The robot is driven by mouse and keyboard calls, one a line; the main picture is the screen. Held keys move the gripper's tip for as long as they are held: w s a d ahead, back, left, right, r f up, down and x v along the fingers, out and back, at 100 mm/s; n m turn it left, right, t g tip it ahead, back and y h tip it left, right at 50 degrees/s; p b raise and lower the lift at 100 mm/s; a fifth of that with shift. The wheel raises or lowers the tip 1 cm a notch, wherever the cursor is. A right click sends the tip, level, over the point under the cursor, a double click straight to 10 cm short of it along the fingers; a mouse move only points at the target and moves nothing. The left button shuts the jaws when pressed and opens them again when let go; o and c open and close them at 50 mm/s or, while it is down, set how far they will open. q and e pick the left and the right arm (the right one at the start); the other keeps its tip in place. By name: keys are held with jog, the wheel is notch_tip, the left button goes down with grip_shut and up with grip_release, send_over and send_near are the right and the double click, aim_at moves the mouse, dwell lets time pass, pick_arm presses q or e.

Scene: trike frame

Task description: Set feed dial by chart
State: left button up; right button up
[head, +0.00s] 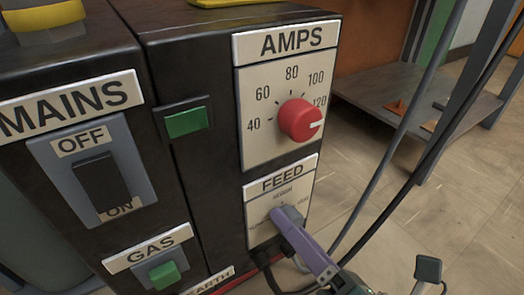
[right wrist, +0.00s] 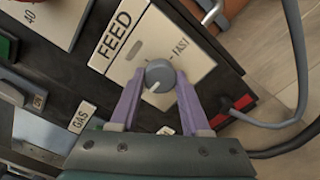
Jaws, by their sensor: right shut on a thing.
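The feed dial (right wrist: 160,72) is a small round grey knob with a white mark on the cream FEED plate (head: 258,200). Its mark points to the lower left in the right wrist view, away from the FAST label. The plate's other labels are too small or covered to read. My right gripper (right wrist: 160,80) has its purple fingers on either side of the knob, shut on it. In the head view my right gripper (head: 286,213) reaches the plate from the lower right and hides most of the knob. No chart shows. My left gripper is not in view.
Above FEED is the red AMPS knob (head: 299,118), its mark pointing right, just below 120. The MAINS switch (head: 104,180), GAS button (head: 164,274) and a green button (head: 187,121) are to the left. Cables (head: 400,150) hang to the right, before a low shelf (head: 385,90).

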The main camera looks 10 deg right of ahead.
grip_shut()
jog(key=shift+m, duration=0.3)
jog(key=m, duration=3.5)
jog(key=shift+w+d+r+p, duration=0.1)
jog(key=shift+d+r+p, duration=0.15)
jog(key=shift+p, duration=0.15)
jog(key=shift+m, duration=0.3)
